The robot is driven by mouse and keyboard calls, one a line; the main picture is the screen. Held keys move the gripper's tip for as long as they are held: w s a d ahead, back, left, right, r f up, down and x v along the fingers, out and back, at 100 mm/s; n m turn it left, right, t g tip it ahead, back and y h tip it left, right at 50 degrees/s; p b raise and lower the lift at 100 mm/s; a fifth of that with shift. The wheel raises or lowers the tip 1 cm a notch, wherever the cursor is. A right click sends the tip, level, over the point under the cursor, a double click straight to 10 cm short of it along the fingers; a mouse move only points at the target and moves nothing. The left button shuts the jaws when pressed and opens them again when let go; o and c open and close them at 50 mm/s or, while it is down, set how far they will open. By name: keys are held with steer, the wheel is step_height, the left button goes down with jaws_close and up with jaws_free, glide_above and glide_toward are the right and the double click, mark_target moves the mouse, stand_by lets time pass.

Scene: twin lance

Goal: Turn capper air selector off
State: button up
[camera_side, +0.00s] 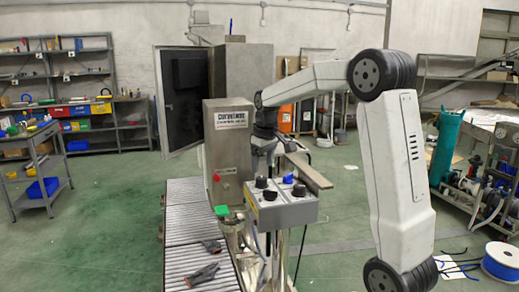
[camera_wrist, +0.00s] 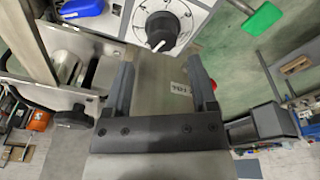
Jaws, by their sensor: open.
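A grey control box (camera_side: 285,211) stands on a post in the middle of the side view. Its top carries black knobs (camera_side: 270,195) and a blue knob (camera_side: 288,179). I cannot read which one is the capper air selector. In the wrist view, a black knob with a white pointer (camera_wrist: 162,28) sits on a round marked dial, just beyond my fingertips. A blue part (camera_wrist: 82,8) shows left of it. My gripper (camera_wrist: 160,62) is open, with nothing between its fingers. In the side view, my gripper (camera_side: 263,148) hangs above and behind the box, partly hidden by the surroundings.
A steel cabinet with a sign (camera_side: 230,119) and a red button stands left of the box. A roller conveyor (camera_side: 188,222) with dark tools (camera_side: 203,275) on it runs in front. A green part (camera_side: 221,211) sits at the box's left. Open floor (camera_side: 105,235) lies left.

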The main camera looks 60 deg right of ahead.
step_height(320, 180, up, 3)
steer(key=g, duration=0.1)
glide_above(289, 175)
steer(key=shift+d+r+y, duration=0.1)
steer(key=shift+r+y, duration=0.05)
steer(key=shift+y, duration=0.25)
steer(key=shift+f, duration=3.9)
jaws_close()
